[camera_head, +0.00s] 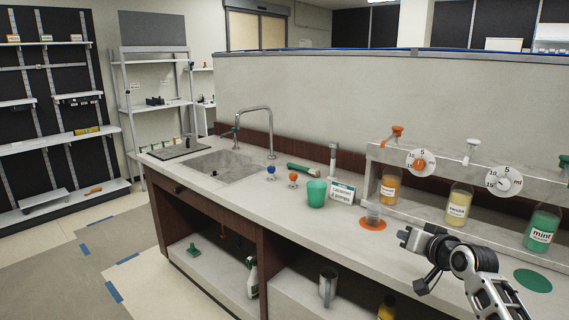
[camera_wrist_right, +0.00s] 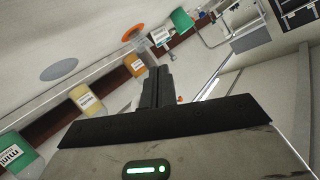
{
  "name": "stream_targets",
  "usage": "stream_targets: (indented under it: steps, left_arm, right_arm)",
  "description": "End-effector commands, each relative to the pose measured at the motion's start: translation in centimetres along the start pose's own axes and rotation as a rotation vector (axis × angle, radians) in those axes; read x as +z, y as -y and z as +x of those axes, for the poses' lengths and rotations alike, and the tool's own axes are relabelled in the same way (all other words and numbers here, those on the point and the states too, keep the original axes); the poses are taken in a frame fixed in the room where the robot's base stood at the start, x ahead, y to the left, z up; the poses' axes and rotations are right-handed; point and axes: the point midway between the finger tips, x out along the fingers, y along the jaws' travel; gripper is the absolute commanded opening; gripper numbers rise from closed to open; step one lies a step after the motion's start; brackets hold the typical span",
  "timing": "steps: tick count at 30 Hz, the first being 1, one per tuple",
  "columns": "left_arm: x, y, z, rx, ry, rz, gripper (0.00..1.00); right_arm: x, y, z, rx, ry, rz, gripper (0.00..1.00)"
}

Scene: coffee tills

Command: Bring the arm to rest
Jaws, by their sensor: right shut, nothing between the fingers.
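My right gripper (camera_head: 406,237) comes in from the lower right and is held above the counter (camera_head: 264,201), right of the orange mat. Its jaws are shut with nothing between them. In the right wrist view, my right gripper (camera_wrist_right: 157,75) shows as two dark fingers pressed together. My left arm and gripper are in neither view.
A clear cup (camera_head: 374,213) stands on the orange mat (camera_head: 365,223), just left of my gripper. Orange (camera_head: 390,189), yellow (camera_head: 457,210) and mint (camera_head: 542,231) bottles stand behind. A green cup (camera_head: 316,193) and a sign (camera_head: 343,192) stand farther left. A green disc (camera_head: 533,281) lies right.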

Motion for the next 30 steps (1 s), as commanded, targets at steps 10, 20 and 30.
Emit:
stream_targets:
  steps: [10,20,30]
  left_arm:
    - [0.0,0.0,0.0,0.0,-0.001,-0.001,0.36]
    - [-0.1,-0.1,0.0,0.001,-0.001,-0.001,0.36]
    - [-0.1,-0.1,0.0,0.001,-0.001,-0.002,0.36]
  right_arm:
    - [-7.6,-2.9,-1.9,0.301,-0.339,-0.702,0.0]
    - [8.7,-2.4,-3.0,0.208,-0.154,-0.696,0.0]
    - [30.6,0.5,-13.2,0.08,0.134,-0.568,0.0]
